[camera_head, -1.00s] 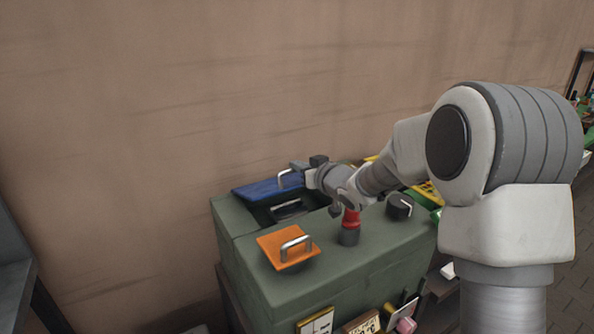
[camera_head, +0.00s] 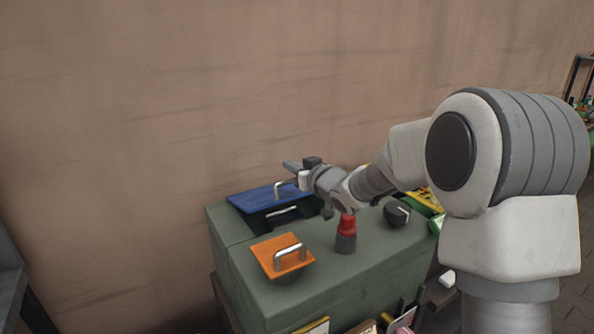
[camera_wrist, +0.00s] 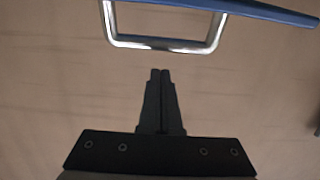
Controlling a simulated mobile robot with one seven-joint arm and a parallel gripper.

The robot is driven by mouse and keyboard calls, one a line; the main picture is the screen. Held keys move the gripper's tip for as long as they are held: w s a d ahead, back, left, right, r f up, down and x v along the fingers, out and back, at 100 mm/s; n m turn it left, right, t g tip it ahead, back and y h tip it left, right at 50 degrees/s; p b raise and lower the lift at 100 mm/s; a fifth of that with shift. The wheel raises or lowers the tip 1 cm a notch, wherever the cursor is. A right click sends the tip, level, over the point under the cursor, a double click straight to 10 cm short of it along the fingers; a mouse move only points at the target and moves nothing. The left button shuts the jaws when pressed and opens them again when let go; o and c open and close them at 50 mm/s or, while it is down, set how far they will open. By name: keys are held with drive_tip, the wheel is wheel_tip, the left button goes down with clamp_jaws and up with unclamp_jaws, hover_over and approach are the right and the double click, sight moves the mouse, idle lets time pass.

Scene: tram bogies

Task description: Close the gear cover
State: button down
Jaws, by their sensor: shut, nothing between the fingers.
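A blue cover (camera_head: 252,200) with a silver handle (camera_head: 277,189) sits over the back of a green box (camera_head: 325,280). A dark opening with another light-coloured bar shows just in front of it. The blue cover's edge and its handle also show at the top of the wrist view (camera_wrist: 160,43). My gripper (camera_head: 289,165) is above and beside the blue cover's handle. In the wrist view its fingers (camera_wrist: 160,72) are shut, empty and apart from the handle. My wrist hides part of the box's back right.
An orange cover (camera_head: 268,258) with a silver handle lies on the box's front left. A red and grey knob (camera_head: 346,236) and a dark dial (camera_head: 397,213) stand up from the top. A brown wall (camera_head: 150,120) rises behind.

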drive_tip(key=shift+r, duration=0.8)
drive_tip(key=p+v, duration=0.1)
drive_tip(key=v, duration=0.8)
drive_tip(key=w+d+r+m+g+h+p, duration=0.1)
drive_tip(key=w+d+r+g+h+p, duration=0.1)
drive_tip(key=w+r+h+p, duration=0.3)
drive_tip(key=s+a+r+n+g+p, duration=0.1)
drive_tip(key=s+a+r+g+p, duration=0.25)
drive_tip(key=g+p, duration=0.2)
drive_tip(key=shift+t, duration=0.25)
drive_tip(key=x, duration=0.4)
drive_tip(key=s+x, duration=0.1)
drive_tip(key=x, duration=0.3)
drive_tip(key=f+x, duration=0.1)
drive_tip(key=x, duration=0.3)
drive_tip(key=shift+s+d, duration=0.15)
drive_tip(key=shift+d, duration=0.15)
drive_tip(key=shift+s+f, duration=0.1)
drive_tip(key=shift+f, duration=0.7)
